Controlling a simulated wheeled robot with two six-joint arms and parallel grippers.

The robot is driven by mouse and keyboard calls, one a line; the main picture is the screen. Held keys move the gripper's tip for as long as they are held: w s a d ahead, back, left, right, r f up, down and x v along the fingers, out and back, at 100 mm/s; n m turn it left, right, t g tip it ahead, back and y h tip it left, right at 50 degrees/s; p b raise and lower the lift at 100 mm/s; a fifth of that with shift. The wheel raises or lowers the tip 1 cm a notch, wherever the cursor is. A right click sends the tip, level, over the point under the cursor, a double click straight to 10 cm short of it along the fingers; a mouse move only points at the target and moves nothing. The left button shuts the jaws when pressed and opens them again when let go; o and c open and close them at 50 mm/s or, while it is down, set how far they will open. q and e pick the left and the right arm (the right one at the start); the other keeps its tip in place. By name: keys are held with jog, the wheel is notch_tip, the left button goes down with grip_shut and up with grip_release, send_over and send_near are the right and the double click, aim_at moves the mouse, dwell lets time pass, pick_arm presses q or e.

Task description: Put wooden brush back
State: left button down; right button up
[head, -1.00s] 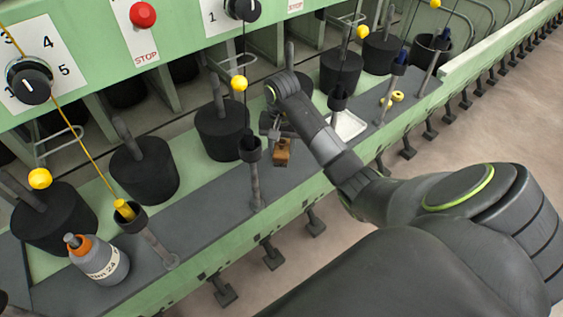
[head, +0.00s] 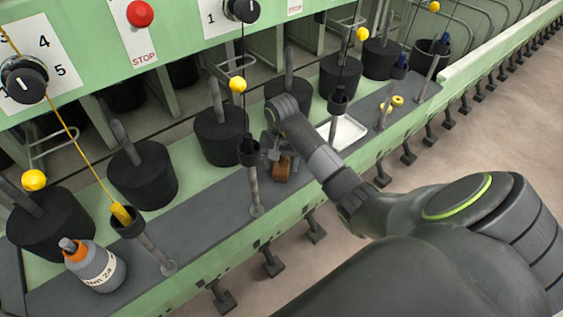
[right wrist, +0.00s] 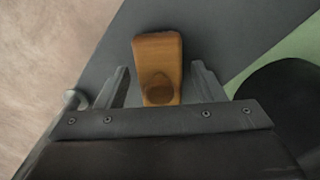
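The wooden brush (head: 283,168) is a small orange-brown block, low over or on the dark grey ledge (head: 215,205) of the green machine, right of a dark upright post. In the right wrist view the brush (right wrist: 158,62) lies between my two fingers, with a dark round spot on its near part. My right gripper (right wrist: 160,82) looks open around it, with a narrow gap on each side. In the head view my right gripper (head: 279,150) is just above the brush and partly hides it. Whether the brush rests fully on the ledge is hard to tell. My left gripper is not in view.
A white tray (head: 343,133) lies right of the brush, partly behind my right arm. Yellow rings (head: 397,101) sit farther right. A grey bottle (head: 95,266) with an orange collar stands at left. Black bobbins (head: 220,137) line the back, and posts with cups (head: 250,155) rise from the ledge.

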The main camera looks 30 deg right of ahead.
aim_at(281, 157)
jog(key=shift+r, duration=0.1)
jog(key=shift+r, duration=0.25)
notch_tip(281, 157, up, 6)
jog(key=shift+f+p, duration=0.25)
jog(key=shift+p, duration=0.65)
notch_tip(281, 157, up, 5)
jog(key=p, duration=0.5)
jog(key=shift+f, duration=0.1)
jog(key=shift+r+p, duration=0.65)
jog(key=shift+p, duration=0.05)
jog(key=shift+s, duration=0.1)
